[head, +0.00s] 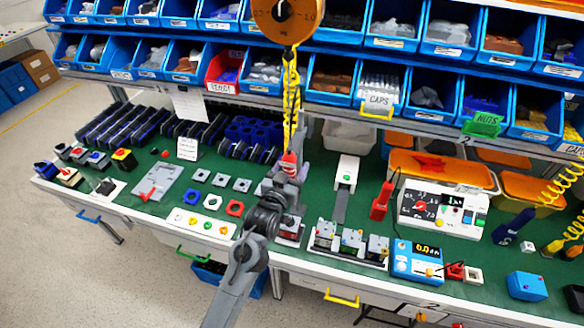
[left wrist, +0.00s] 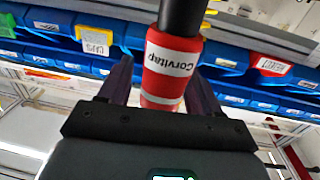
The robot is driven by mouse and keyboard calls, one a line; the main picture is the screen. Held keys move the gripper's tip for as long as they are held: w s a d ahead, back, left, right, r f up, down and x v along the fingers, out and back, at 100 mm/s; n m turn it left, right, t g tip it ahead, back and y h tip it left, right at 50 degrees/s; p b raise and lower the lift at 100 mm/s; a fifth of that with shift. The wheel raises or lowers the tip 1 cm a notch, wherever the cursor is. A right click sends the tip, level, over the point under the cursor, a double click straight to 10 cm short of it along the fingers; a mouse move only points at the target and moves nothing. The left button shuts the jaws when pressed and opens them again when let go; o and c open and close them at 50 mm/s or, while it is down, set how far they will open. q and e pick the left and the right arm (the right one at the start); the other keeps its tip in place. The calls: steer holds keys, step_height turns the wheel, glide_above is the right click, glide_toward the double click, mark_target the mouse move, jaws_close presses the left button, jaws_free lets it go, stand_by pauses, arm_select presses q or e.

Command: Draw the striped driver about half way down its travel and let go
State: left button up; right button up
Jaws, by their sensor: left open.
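The striped driver (head: 289,163), red with white bands, hangs upright below a yellow coiled cord (head: 290,100) from a round orange balancer (head: 287,16). In the left wrist view the driver (left wrist: 170,75) shows a white "Corvitap" label and a black upper end. My left gripper (head: 284,180) is at the driver, its arm rising from the lower part of the head view. In the left wrist view its dark fingers (left wrist: 161,85) stand open on either side of the driver, with no clear grip on it. The driver's lower end is hidden by my gripper and arm. My right gripper is not seen.
Blue bins (head: 395,30) fill the shelves behind. On the green bench (head: 330,265) stand small switch units (head: 350,243), a blue meter (head: 417,260), a white panel (head: 443,208) and a red tool (head: 381,201). Coloured ring plates (head: 218,181) lie left of my arm.

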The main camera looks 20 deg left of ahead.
arm_select(q)
jaws_close()
step_height(320, 180, down, 6)
steer(key=b, duration=0.1)
steer(key=shift+b, duration=0.3)
stand_by(0.3)
jaws_free()
steer(key=shift+s, duration=0.1)
steer(key=s, duration=1)
steer(key=shift+s+a, duration=0.3)
